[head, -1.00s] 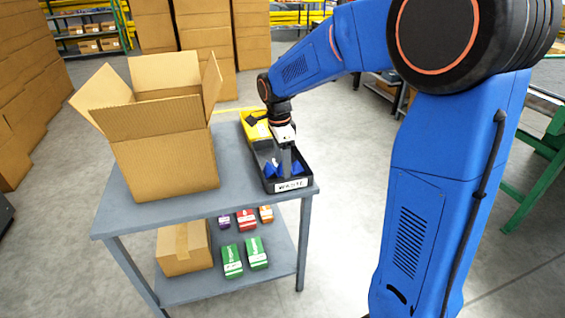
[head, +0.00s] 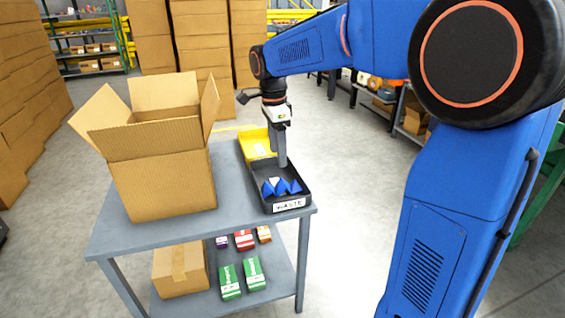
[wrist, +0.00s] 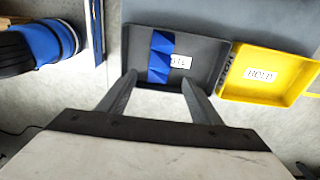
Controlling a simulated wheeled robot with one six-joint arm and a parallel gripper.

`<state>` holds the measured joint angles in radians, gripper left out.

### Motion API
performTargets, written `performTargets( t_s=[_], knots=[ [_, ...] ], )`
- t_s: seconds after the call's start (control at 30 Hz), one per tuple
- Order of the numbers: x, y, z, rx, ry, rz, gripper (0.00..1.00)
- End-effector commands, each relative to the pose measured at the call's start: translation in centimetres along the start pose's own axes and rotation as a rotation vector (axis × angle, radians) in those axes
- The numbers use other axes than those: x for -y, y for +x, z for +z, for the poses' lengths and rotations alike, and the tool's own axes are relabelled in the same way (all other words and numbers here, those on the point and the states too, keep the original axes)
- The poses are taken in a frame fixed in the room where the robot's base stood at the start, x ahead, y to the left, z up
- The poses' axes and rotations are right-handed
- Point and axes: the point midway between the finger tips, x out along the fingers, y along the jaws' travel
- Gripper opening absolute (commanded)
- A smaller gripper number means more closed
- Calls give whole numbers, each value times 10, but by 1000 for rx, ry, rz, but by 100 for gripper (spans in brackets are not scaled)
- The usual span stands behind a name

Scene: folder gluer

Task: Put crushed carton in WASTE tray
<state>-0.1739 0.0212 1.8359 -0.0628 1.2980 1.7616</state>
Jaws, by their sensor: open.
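The crushed carton (head: 280,187) is a crumpled blue piece. It lies inside the black WASTE tray (head: 290,206), near the labelled front end, in the head view. In the wrist view the blue carton (wrist: 160,57) rests on the floor of the dark tray (wrist: 205,50) and partly covers a white label there. My gripper (head: 282,163) is above the tray, pointing down, apart from the carton. In the wrist view its two fingers (wrist: 157,95) are spread with nothing between them.
A yellow HOLD tray (head: 256,143) sits behind the WASTE tray. A large open cardboard box (head: 165,180) stands on the left of the grey table (head: 225,205). The lower shelf holds a closed box (head: 180,270) and several small coloured cartons (head: 254,272).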

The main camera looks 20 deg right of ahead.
Motion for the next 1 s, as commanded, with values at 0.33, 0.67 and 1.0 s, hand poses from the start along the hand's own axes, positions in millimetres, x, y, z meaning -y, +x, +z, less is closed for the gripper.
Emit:
performTargets(
  t_s=[0.33, 0.67, 1.0],
  knots=[
    [-26, -9, -11, 9, -113, -33, 59],
    [-121, -11, -42, -2, -551, -157, 59],
    [-217, 13, -63, -88, -1011, -279, 59]
  ],
)
